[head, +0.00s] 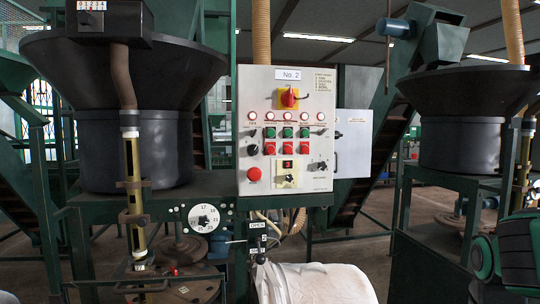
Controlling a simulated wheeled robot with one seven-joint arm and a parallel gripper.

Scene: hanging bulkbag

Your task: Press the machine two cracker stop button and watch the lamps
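A pale control panel (248,150) with a "No. 2" sign (288,74) stands in the middle of the head view. A row of several round lamps (287,116), pale with red rims, crosses it. I cannot tell whether any is lit. Below are three green buttons (287,132) and, under them, three red buttons (287,148). Their small labels are too small to read, so I cannot tell which is the cracker stop button. A larger red round button (254,174) sits at the panel's lower left. My gripper is not in view.
A red and yellow rotary switch (289,97) is near the panel's top. A black hopper (130,100) stands left, another (460,120) right. A numbered dial (207,218) sits lower left of the panel. A white bulk bag (320,285) bulges below the panel.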

